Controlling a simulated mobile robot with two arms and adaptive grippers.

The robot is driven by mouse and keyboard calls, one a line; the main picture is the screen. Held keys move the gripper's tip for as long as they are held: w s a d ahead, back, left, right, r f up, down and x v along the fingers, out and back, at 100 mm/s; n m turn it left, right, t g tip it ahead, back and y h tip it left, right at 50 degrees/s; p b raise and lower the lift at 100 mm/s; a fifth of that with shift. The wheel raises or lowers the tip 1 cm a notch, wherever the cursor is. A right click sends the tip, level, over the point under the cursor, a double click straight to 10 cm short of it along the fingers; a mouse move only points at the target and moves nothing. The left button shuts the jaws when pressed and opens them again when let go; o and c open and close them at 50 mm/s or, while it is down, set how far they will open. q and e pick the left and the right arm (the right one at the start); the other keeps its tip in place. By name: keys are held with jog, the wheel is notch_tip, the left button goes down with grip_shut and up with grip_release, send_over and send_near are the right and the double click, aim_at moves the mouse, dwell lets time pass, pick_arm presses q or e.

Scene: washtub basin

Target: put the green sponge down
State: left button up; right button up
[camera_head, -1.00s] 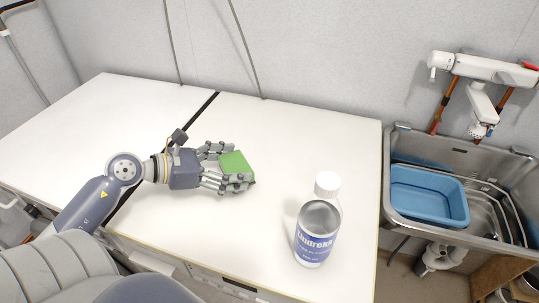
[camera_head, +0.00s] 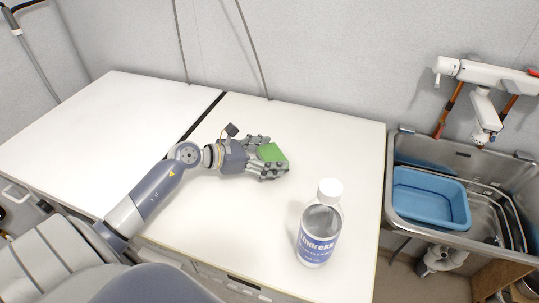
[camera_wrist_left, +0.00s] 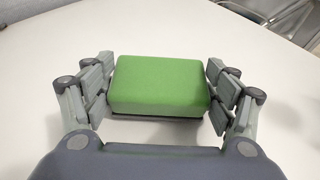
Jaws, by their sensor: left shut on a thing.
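The green sponge (camera_head: 271,152) is in my left gripper (camera_head: 268,157), over the right-hand part of the white table (camera_head: 330,140). In the left wrist view the sponge (camera_wrist_left: 160,84) sits between the two sets of fingers (camera_wrist_left: 160,95), with a thin dark layer along its lower edge. The fingers are shut on its left and right sides. Whether the sponge touches the table or is held just above it I cannot tell. My right gripper is not in view.
A clear bottle (camera_head: 319,225) with a white cap and blue label stands near the table's front right. A metal sink (camera_head: 458,160) with a blue basin (camera_head: 430,197) is to the right, under a tap (camera_head: 487,100). The table's left part is clear.

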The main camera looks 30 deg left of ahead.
pick_arm(q)
jog(key=shift+f, duration=0.2)
jog(key=shift+f, duration=0.1)
jog(key=shift+f, duration=0.15)
jog(key=o, duration=0.9)
